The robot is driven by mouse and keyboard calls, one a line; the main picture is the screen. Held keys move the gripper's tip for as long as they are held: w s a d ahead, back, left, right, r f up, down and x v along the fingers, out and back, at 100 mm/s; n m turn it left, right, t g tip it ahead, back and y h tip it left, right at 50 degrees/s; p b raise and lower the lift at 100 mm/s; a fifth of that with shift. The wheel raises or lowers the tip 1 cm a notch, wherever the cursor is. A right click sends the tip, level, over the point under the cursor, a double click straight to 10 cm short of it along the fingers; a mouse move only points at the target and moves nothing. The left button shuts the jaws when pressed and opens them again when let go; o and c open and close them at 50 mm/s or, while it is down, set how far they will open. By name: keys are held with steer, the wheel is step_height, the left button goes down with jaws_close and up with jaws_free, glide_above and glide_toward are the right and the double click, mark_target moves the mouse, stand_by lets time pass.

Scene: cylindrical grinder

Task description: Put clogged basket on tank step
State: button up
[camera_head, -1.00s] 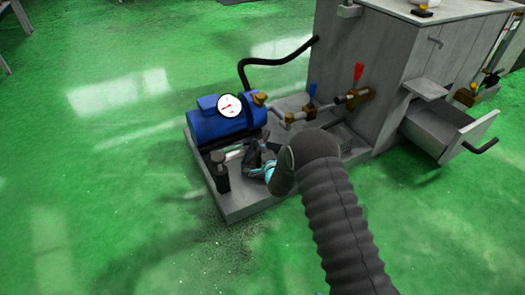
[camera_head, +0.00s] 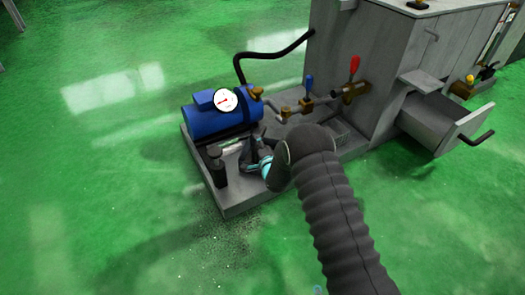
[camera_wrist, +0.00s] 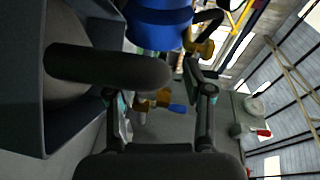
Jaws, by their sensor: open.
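My gripper (camera_head: 254,152) is open and low over the grey base platform (camera_head: 242,205), just right of an upright black capped cylinder (camera_head: 218,168). In the wrist view my gripper (camera_wrist: 160,98) shows two dark fingers spread apart, with nothing between them that I can tell is held. A dark bar with a rounded end (camera_wrist: 105,68), likely that cylinder, crosses the left finger's tip. I cannot make out the clogged basket for certain; my wrist and hand hide part of the platform. A small grey ledge (camera_head: 421,81) sticks out of the tank (camera_head: 370,60); it may be the step.
A blue motor (camera_head: 215,122) with a white gauge (camera_head: 226,100) stands behind my gripper. Brass valves with a blue lever (camera_head: 309,85) and a red lever (camera_head: 354,66) are to the right. A black hose (camera_head: 262,56) arches behind. Green floor (camera_head: 90,200) is clear at left.

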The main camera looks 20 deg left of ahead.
steer(key=v, duration=1.2)
steer(key=shift+p, duration=0.45)
steer(key=shift+r, duration=0.1)
steer(key=w+d+r+n+h, duration=0.1)
steer(key=w+d+r+h, duration=0.1)
steer(key=d+r, duration=0.45)
steer(key=w+d+r+n+h, duration=0.1)
steer(key=w+d+r+h, duration=0.15)
steer(key=r, duration=0.65)
steer(key=s+d+r+n+g+h, duration=0.2)
steer(key=s+d+r, duration=0.2)
steer(key=d+r, duration=0.75)
steer(key=s+d+r+n+g+h, duration=0.1)
steer(key=s+d+r+g, duration=0.1)
steer(key=s+d+r, duration=0.35)
steer(key=s+d+r+n+g+h, duration=0.1)
steer(key=s+d+r+n+h, duration=0.1)
steer(key=s+d, duration=0.65)
steer(key=s+d+n+g, duration=0.1)
steer(key=s+d, duration=0.3)
steer(key=s, duration=1.5)
steer(key=shift+s+r+n+g+h, duration=0.2)
steer(key=shift+r+n+g+h, duration=0.25)
steer(key=shift+g, duration=0.45)
